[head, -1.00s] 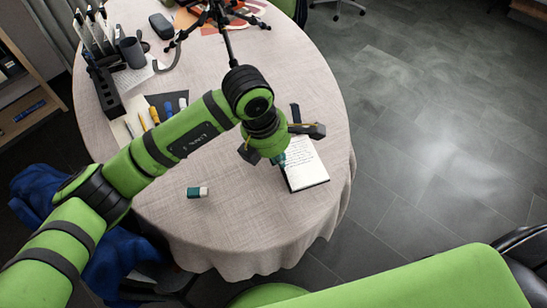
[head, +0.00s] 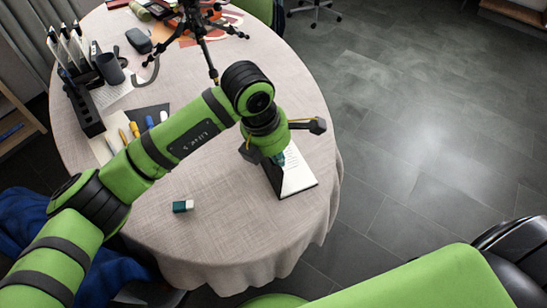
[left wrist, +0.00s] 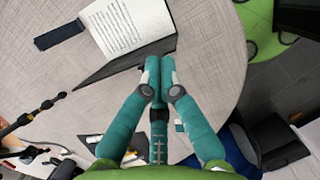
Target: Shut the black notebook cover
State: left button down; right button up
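The black notebook lies near the table's right edge, its white written page (head: 299,176) showing in the head view. Its black cover (head: 272,177) is raised at a tilt along the left side and hides part of the page. In the left wrist view the cover (left wrist: 112,68) shows as a dark wedge beside the page (left wrist: 128,25). My left gripper (left wrist: 160,62) has its teal fingers together at the cover's edge, seemingly touching it; I see no clear grasp. In the head view the gripper (head: 281,158) is partly hidden by its wrist. My right gripper is out of view.
A teal-and-white eraser (head: 183,206) lies on the table (head: 225,225). A black tripod (head: 200,35) stands at the back. A dark strip (left wrist: 60,35) lies beside the notebook. Markers (head: 135,130) and a pen holder are at the left.

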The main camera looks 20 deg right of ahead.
pick_arm(q)
jog(key=shift+w+d+f+b, duration=0.1)
jog(key=shift+d+f+b, duration=0.2)
jog(key=shift+d, duration=0.2)
jog(key=d+b, duration=0.2)
jog(key=d, duration=0.1)
jog(key=w+d+f+b, duration=0.1)
jog(key=shift+d, duration=0.2)
jog(key=c, duration=1.5)
grip_release()
jog(key=shift+s+d+r, duration=0.1)
notch_tip(320, 180, up, 8)
jog(key=p, duration=0.3)
dwell(0.4)
